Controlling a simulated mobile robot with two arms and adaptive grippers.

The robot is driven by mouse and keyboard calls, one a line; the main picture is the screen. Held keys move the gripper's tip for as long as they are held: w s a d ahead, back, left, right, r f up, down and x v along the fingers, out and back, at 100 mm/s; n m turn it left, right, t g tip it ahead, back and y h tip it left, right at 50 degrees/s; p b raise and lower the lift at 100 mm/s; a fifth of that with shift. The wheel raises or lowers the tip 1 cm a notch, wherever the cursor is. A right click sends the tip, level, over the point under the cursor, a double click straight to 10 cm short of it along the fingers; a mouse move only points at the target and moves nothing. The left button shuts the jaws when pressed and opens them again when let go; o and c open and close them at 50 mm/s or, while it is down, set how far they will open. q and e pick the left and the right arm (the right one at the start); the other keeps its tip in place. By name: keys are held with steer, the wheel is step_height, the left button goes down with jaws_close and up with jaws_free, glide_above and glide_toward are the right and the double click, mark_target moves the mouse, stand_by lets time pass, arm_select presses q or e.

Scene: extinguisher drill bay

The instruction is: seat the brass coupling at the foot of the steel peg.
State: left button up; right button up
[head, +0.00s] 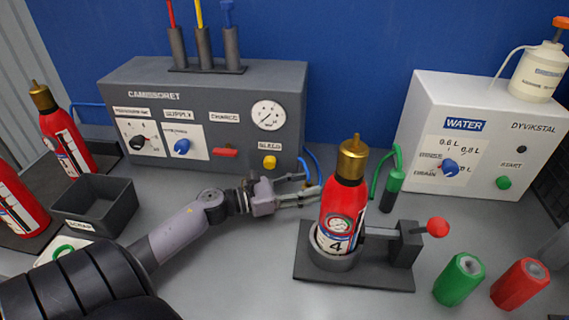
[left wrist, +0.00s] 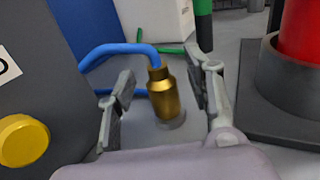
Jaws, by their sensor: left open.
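The brass coupling (left wrist: 163,98) stands upright in the left wrist view, with a blue hose (left wrist: 115,50) running to its top. A round grey foot (left wrist: 172,122) shows beneath it on the bench. I cannot make out a separate steel peg; whether one is inside the coupling cannot be told. My left gripper (left wrist: 167,83) is open, one finger on each side of the coupling, with visible gaps. In the head view my left gripper (head: 312,185) is just left of the extinguisher numbered 4 (head: 343,205), and the coupling is not clearly visible. My right gripper is not in view.
The grey charging cabinet (head: 210,75) stands behind my left gripper; its yellow knob (left wrist: 22,142) is close on the left. The extinguisher stands in a dark clamp base (head: 355,277) on the right. A white water unit (head: 470,95) is farther right. Bench front centre is clear.

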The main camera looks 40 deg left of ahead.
arm_select(q)
steer(key=v, duration=1.1)
steer(key=shift+w+r, duration=0.1)
steer(key=shift+r, duration=0.05)
